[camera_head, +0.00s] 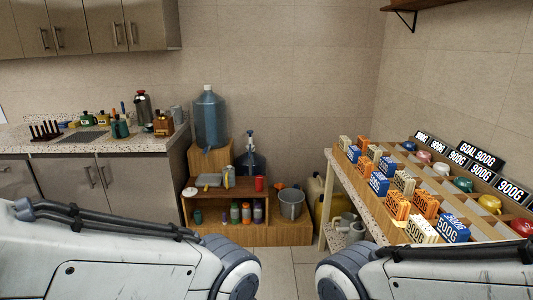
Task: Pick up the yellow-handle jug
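A row of small rounded items in different colours sits in the slotted rack on the right table. A yellow one (489,204) lies near its front end, between a green one (463,185) and a red one (522,227). They are too small for me to tell whether the yellow one is a jug with a yellow handle. A yellowish container (314,196) also stands on the floor left of the table, partly hidden. My two arms reach in along the bottom edge, but neither gripper shows.
The right table (341,180) holds several blue, orange and cream blocks marked 500G and black signs reading 900G. A grey bucket (291,204) and wooden shelf (222,188) stand at the back. A cabinet counter (148,143) is left. Some floor (305,270) is clear between my arms.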

